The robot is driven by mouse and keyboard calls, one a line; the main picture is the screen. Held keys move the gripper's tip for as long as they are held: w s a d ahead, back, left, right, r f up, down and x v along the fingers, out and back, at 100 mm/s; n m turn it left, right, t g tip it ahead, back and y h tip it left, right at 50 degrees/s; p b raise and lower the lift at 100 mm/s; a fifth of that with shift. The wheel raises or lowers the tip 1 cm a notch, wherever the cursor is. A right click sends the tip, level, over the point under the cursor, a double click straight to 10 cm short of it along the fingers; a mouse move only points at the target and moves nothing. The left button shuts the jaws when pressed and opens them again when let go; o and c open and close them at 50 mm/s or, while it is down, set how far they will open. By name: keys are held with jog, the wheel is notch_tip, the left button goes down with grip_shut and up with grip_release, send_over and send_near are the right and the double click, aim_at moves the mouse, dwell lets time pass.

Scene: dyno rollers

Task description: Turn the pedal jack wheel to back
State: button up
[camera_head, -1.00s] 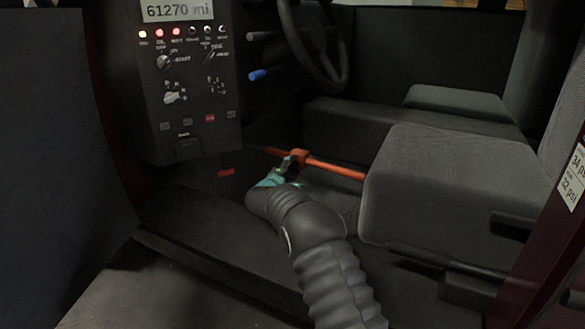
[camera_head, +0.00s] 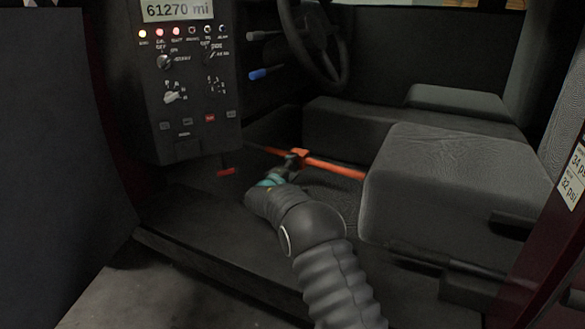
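The orange pedal jack (camera_head: 335,168) is a long bar lying across the footwell, from below the dash to the front of the near seat. An orange collar, which may be its wheel (camera_head: 300,153), sits on the bar. My gripper (camera_head: 292,163) is at this collar, at the end of my dark arm, which reaches in from the bottom of the view. The fingers look close to or touching the collar. They are small and dark, and my wrist partly hides them, so I cannot tell whether they are shut on it.
A dash panel (camera_head: 190,95) with lit red lamps and knobs hangs above left. A red pedal (camera_head: 227,171) is below it. The steering wheel (camera_head: 318,45) is farther back. The near grey seat (camera_head: 455,185) stands close right of my arm. The floor (camera_head: 200,205) to the left is clear.

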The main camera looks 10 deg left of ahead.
dwell(0.3)
jog(key=v, duration=1.2)
